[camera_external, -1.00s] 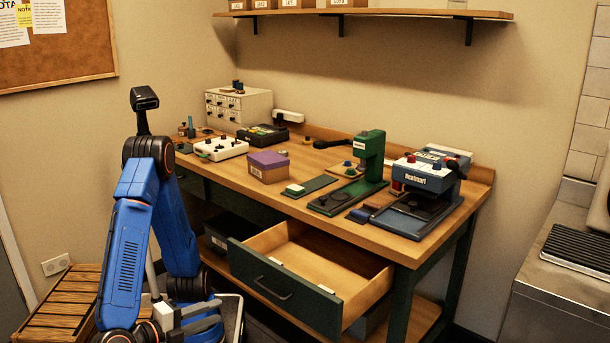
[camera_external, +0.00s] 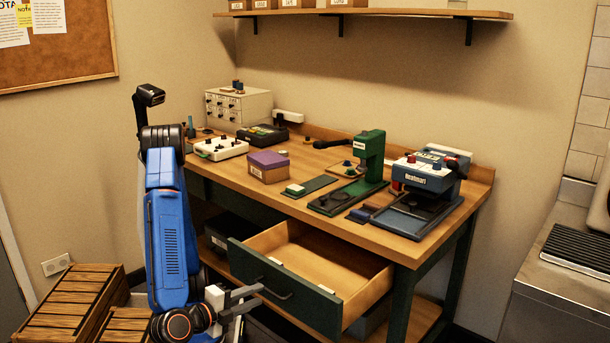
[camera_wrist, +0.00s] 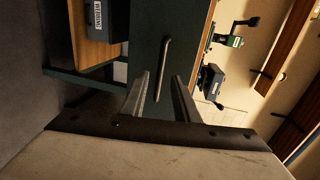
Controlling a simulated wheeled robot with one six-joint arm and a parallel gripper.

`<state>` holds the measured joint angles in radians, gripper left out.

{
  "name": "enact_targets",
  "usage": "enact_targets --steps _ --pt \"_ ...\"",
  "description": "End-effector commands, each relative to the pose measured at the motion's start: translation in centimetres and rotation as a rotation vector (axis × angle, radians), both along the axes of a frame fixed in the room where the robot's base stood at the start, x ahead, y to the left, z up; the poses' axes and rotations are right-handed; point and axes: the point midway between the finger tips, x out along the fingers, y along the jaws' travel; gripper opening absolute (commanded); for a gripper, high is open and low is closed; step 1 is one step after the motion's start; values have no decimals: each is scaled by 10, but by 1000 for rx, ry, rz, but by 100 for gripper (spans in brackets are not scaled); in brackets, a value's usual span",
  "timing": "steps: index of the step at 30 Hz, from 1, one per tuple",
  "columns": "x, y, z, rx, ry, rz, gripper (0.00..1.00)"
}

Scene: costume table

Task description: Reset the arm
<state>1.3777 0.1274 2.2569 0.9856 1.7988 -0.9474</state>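My gripper (camera_external: 256,297) is low in front of the workbench, close to the dark green front of the open drawer (camera_external: 345,262). Its two fingers are apart with nothing between them; the wrist view also shows my gripper (camera_wrist: 162,85) open. In that view the picture is turned sideways, and the drawer's dark handle (camera_wrist: 163,60) shows beyond and between the fingers. I see no contact between the fingers and the handle (camera_external: 273,288). My blue arm stands folded at the bench's left end.
The bench top (camera_external: 400,238) holds a purple-lidded box (camera_external: 268,167), a green press (camera_external: 368,160) and a blue heat press (camera_external: 430,172). Wooden crates (camera_external: 75,303) stand at the lower left. A grey bin (camera_wrist: 115,18) sits on the shelf below. The drawer juts forward.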

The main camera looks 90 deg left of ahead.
Motion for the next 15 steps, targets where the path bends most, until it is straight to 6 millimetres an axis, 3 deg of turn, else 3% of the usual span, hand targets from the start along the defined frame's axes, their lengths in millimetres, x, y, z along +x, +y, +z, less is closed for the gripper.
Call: enact_targets --steps 6,15 --pt "16 17 -4 0 0 2 28" --pt "22 21 -6 -2 0 -1 28"
